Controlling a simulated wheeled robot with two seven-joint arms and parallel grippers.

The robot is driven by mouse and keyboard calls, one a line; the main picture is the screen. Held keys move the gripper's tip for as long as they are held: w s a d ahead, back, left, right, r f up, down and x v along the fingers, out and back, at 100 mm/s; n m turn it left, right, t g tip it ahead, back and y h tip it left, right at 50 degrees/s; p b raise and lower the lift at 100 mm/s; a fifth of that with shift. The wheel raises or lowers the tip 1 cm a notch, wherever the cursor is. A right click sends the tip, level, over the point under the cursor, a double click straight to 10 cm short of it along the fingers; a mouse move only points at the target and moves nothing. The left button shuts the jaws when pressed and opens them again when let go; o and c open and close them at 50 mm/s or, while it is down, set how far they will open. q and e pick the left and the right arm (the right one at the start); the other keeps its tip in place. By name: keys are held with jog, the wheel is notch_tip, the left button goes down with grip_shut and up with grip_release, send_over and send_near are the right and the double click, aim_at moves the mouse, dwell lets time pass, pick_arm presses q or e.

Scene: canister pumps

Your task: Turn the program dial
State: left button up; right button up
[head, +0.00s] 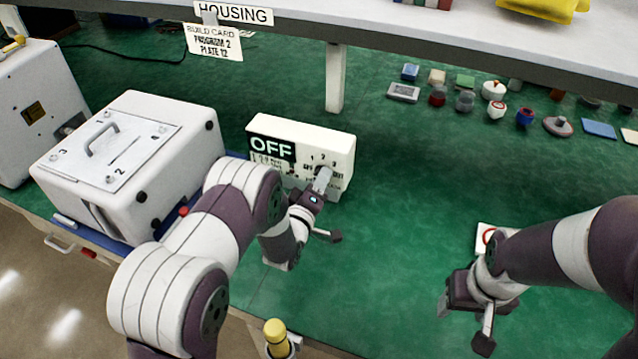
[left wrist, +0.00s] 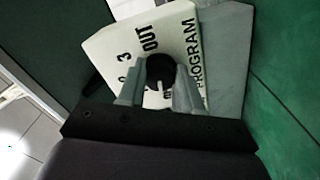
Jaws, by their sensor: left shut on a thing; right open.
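The white control box (head: 340,150) stands on the green bench, with a black display reading OFF (head: 271,147) and the numbers 1, 2, 3 on its front. In the left wrist view the program dial (left wrist: 160,70) is a round black knob with a white mark at its lower edge. Its panel (left wrist: 192,45) reads 3, OUT and PROGRAM; the other labels are partly hidden. My left gripper (head: 322,180) is at the box front, its fingers (left wrist: 158,90) closed on both sides of the dial. My right gripper (head: 464,322) is open and empty over the bench at lower right.
The build card (head: 214,43) under the HOUSING shelf reads PROGRAM 2, PLATE 12. A white machine (head: 195,125) with a handled lid stands left of the control box. Several small parts lie at the back right. A white card with a red ring (head: 484,236) lies near my right arm.

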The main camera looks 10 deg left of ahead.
pick_arm(q)
jog(key=shift+s+f+n, duration=0.15)
jog(key=shift+f+n, duration=0.1)
jog(key=shift+n, duration=0.75)
jog(key=o, duration=0.9)
jog(key=shift+o, duration=0.7)
jog(key=shift+r, duration=0.15)
jog(key=s+a, duration=0.2)
jog(key=s, duration=1)
jog(key=shift+s+a+b, duration=0.2)
jog(key=shift+b, duration=0.2)
